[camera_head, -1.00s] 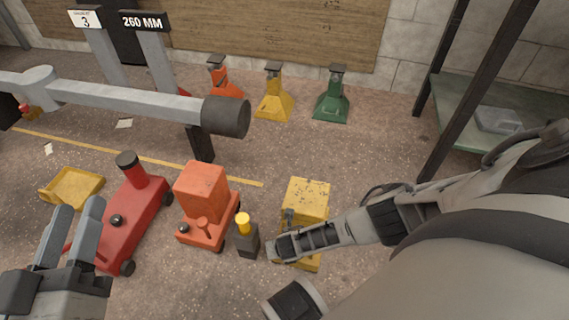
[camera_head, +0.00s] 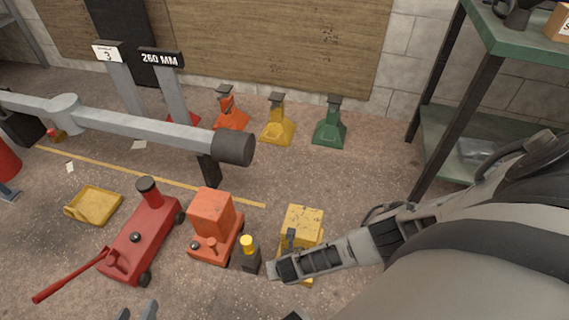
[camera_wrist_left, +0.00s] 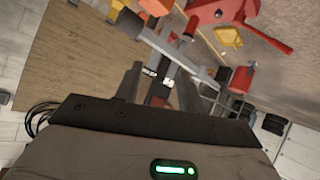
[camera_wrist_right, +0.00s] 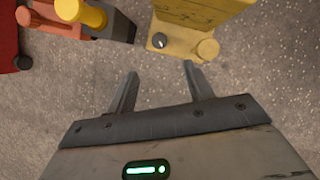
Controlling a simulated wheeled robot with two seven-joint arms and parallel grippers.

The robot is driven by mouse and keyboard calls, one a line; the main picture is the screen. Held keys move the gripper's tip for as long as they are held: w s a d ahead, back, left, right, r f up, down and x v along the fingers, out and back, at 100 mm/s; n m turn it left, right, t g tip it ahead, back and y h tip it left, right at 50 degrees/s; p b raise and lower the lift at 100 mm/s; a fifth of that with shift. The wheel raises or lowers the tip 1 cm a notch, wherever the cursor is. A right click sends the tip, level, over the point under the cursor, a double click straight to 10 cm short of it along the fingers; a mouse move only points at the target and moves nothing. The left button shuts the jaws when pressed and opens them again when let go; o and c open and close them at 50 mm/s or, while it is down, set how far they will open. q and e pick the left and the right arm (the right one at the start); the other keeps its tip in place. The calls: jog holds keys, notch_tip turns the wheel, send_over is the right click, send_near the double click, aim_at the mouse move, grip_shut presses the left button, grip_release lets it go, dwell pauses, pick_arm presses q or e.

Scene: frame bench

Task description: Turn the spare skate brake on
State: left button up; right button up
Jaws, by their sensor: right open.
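Two low wheeled units look like skates: an orange one (camera_head: 212,215) with a boxy load and a yellow one (camera_head: 303,222) with a speckled yellow box. I cannot tell which is the spare. In the right wrist view the yellow one (camera_wrist_right: 185,42) has a small dark knob and a round yellow knob. My right gripper (camera_wrist_right: 160,80) is open and empty, just short of it, pointing at its knob side. In the head view this gripper (camera_head: 275,270) is beside the yellow unit's lower left. My left gripper (camera_head: 137,311) is open and empty at the bottom edge.
A dark block with a yellow cap (camera_head: 249,253) stands between the two units. A red trolley jack (camera_head: 142,237) with a long handle and a yellow tray (camera_head: 94,205) lie left. A grey beam (camera_head: 150,132) crosses above. Coloured stands (camera_head: 277,125) line the wall; a green shelf (camera_head: 455,140) is right.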

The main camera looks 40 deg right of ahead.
pick_arm(q)
jog(key=shift+s+a+f+g+p, duration=0.2)
jog(key=shift+s+a+g+p, duration=0.1)
jog(key=shift+s+a+p, duration=0.15)
pick_arm(e)
jog(key=shift+v, duration=0.95)
jog(key=shift+a, duration=0.1)
